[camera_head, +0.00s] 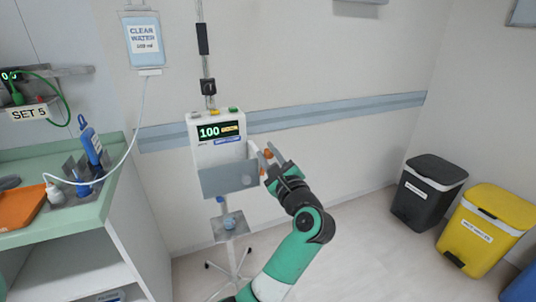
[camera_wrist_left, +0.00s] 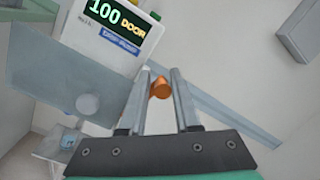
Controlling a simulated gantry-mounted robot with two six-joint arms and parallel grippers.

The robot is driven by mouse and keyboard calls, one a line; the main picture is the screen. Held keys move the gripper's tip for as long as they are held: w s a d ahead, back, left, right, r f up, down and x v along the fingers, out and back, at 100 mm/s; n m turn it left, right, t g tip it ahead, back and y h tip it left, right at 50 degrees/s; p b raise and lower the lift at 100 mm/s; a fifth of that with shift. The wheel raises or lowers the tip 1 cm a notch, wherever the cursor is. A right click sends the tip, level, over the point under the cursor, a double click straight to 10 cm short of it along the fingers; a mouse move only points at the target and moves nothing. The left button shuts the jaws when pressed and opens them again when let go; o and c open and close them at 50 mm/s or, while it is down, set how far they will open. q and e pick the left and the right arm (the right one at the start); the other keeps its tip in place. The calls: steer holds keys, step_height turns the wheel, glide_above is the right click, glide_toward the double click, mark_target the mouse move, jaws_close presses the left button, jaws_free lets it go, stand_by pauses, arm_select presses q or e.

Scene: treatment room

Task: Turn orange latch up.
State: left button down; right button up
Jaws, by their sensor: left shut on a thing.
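The orange latch (camera_head: 268,153) is a small orange knob at the right side of the white pump box (camera_head: 217,151). My left gripper (camera_head: 265,155) reaches it from the lower right, with its fingers pointing at the pump. In the left wrist view, the orange latch (camera_wrist_left: 160,88) sits between the two metal fingers of my left gripper (camera_wrist_left: 163,74), which are shut on it. The pump's lit screen (camera_wrist_left: 115,23) reads 100 and DOOR. A grey door panel (camera_wrist_left: 65,85) with a round knob hangs at the pump's front. My right gripper is not in view.
The pump stands on a wheeled pole, with a small tray (camera_head: 230,224) below it. A green-topped cabinet (camera_head: 85,218) is at the left, and a fluid bag (camera_head: 145,42) hangs above. Black (camera_head: 428,190) and yellow (camera_head: 485,229) bins stand right. The floor between is clear.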

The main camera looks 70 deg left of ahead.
arm_select(q)
steer(key=shift+w+f, duration=0.1)
steer(key=shift+f, duration=0.25)
steer(key=c, duration=0.8)
jaws_free()
steer(key=shift+o, duration=0.2)
steer(key=shift+r, duration=0.25)
steer(key=shift+d, duration=0.1)
steer(key=shift+d, duration=0.4)
steer(key=d+f+p, duration=0.1)
steer(key=d+p, duration=0.2)
steer(key=d, duration=0.7)
steer(key=shift+s+d+f, duration=0.25)
steer(key=shift+d, duration=0.05)
